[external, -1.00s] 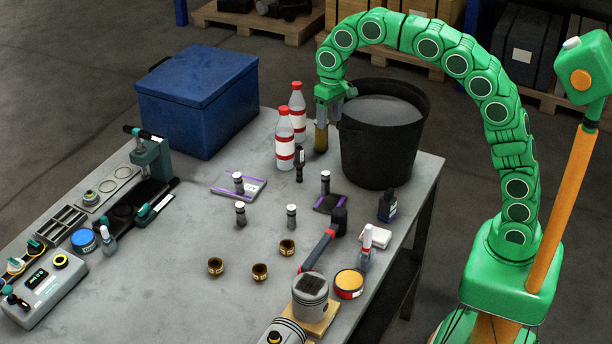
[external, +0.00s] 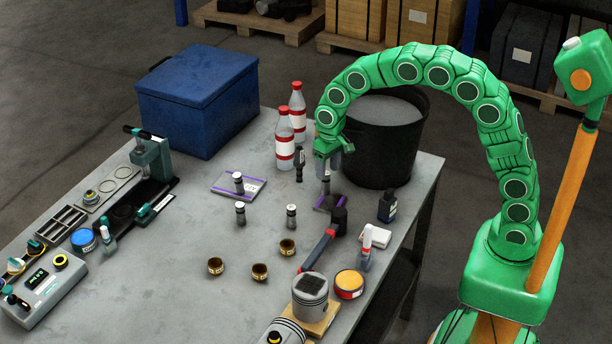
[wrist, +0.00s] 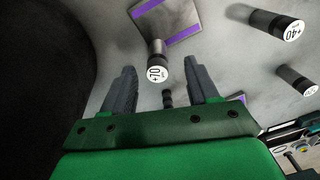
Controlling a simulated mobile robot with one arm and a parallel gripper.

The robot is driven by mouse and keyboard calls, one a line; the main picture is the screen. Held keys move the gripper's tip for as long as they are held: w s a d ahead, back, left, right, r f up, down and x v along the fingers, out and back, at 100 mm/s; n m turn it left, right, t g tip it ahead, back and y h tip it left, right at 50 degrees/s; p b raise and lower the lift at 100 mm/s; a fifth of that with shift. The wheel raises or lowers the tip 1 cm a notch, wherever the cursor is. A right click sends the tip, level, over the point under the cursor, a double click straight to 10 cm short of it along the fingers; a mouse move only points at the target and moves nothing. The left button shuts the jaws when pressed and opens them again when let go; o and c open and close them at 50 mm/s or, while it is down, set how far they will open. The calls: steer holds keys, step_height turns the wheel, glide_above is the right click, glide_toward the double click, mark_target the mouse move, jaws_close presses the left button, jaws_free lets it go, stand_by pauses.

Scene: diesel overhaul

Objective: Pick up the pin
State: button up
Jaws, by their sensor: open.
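Several dark pins with pale tops stand on the table. One pin (external: 326,187) stands on a dark pad with purple edges (external: 322,206). In the wrist view that pin (wrist: 158,66) shows a round white labelled end, and its pad (wrist: 185,18) lies at the top. My gripper (external: 327,170) points down just above this pin and partly hides it in the external view. In the wrist view my gripper (wrist: 162,80) has its two fingers apart, with the pin seen between them; I see no contact. The task does not say which pin.
Other pins (external: 240,213), (external: 291,216) stand to the left; another (external: 238,182) is on a second pad (external: 250,188). A black bucket (external: 383,150) stands close behind my gripper. Bottles (external: 284,145), a hammer (external: 318,249) and brass bushings (external: 288,248) are nearby.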

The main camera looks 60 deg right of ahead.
mark_target(326, 182)
steer(key=shift+w+d+f, duration=0.1)
steer(key=shift+w+f, duration=0.05)
steer(key=shift+f, duration=1.55)
steer(key=shift+w+d+f, duration=0.1)
steer(key=shift+w+f, duration=0.05)
steer(key=shift+f, duration=1.5)
jaws_close()
